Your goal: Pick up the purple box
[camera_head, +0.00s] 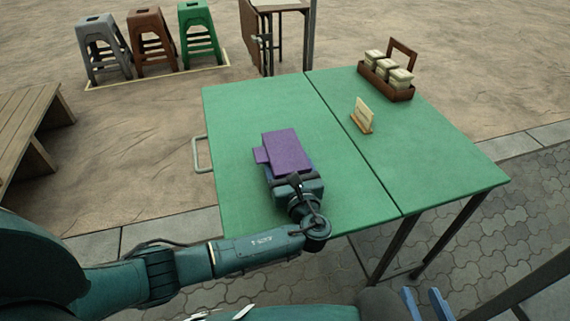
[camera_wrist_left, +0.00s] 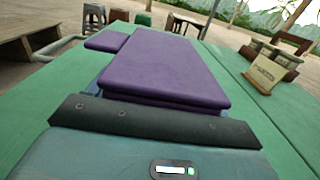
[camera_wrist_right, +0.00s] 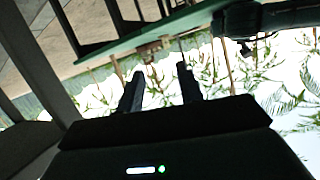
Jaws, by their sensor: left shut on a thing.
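The purple box (camera_head: 287,150) is a flat block with a smaller purple piece sticking out at its left side. It is over the near left part of the green table (camera_head: 235,115); I cannot tell whether it touches the top. It fills the middle of the left wrist view (camera_wrist_left: 165,65). My left gripper (camera_head: 288,172) is shut on the box from its near side; its fingertips are mostly hidden by the box. My right gripper (camera_head: 426,302) is low at the bottom edge, away from the box. In the right wrist view its fingers (camera_wrist_right: 160,90) are apart and empty.
A small card in a wooden stand (camera_head: 362,116) and a brown caddy with several jars (camera_head: 388,78) stand on the table's right half. A metal handle (camera_head: 197,155) sticks out at the left edge. Stools (camera_head: 150,42) and a wooden bench (camera_head: 22,125) stand beyond.

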